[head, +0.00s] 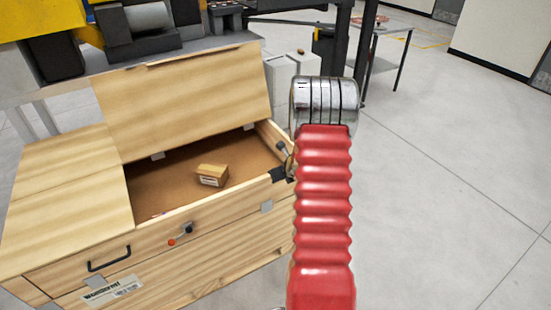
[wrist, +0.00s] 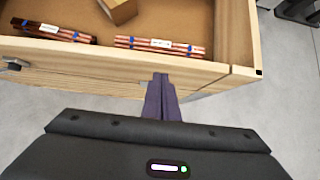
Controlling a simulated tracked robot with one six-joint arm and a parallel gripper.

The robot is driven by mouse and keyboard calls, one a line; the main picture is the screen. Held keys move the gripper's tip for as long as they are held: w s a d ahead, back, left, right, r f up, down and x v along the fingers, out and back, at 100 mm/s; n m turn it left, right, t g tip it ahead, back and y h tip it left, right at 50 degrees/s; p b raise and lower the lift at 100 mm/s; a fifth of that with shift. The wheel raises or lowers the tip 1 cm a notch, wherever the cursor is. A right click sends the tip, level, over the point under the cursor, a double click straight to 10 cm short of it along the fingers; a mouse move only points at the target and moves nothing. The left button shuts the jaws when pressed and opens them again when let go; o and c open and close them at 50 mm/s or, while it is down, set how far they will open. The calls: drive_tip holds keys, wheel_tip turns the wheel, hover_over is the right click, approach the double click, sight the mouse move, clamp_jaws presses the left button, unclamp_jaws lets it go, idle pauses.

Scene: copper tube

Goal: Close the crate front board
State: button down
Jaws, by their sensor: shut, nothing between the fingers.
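The wooden crate's front board (head: 225,211) runs along the near side and stands about upright, with white hinges along its lower seam. I cannot tell if it is fully flush. It also shows in the wrist view (wrist: 75,72). My gripper (wrist: 161,80) is shut and empty; its dark fingertips overlap the board near its right end. I cannot tell whether they touch it. In the head view my red-sleeved arm hides most of the gripper. The crate's lid panel (head: 185,100) is raised at the back, so the inside is open.
A small cardboard box (head: 211,175) lies in the crate. Copper tube bundles (wrist: 160,46) lie just inside the front board. A black handle (head: 108,259) and a latch (head: 183,233) sit on the crate's front. Machinery (head: 135,20) stands behind. The floor at right is clear.

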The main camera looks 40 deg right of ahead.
wheel_tip(320, 180, up, 8)
drive_tip(key=w, duration=0.2)
drive_tip(key=shift+w+d, duration=0.25)
drive_tip(key=shift+d, duration=0.15)
drive_tip(key=shift+f, duration=0.1)
idle(0.6)
drive_tip(key=s+a+r+n+g+y, duration=0.1)
drive_tip(key=s+a+r+n, duration=0.15)
drive_tip(key=a+n, duration=0.45)
drive_tip(key=s+a+r+n+g+y, duration=0.1)
drive_tip(key=s+a+r+n+y, duration=0.1)
drive_tip(key=s+a+n, duration=0.35)
drive_tip(key=s+a+r+n+g+y, duration=0.1)
drive_tip(key=s+a+r+n, duration=0.1)
drive_tip(key=a+n, duration=0.7)
drive_tip(key=s+a+r+n+h, duration=0.1)
drive_tip(key=s+a+r+n, duration=0.7)
drive_tip(key=a, duration=0.2)
drive_tip(key=s+a+r+n+t+h, duration=0.1)
drive_tip(key=s+a+r+n, duration=0.8)
drive_tip(key=a, duration=0.2)
drive_tip(key=shift+a+r, duration=0.2)
drive_tip(key=shift+a, duration=0.05)
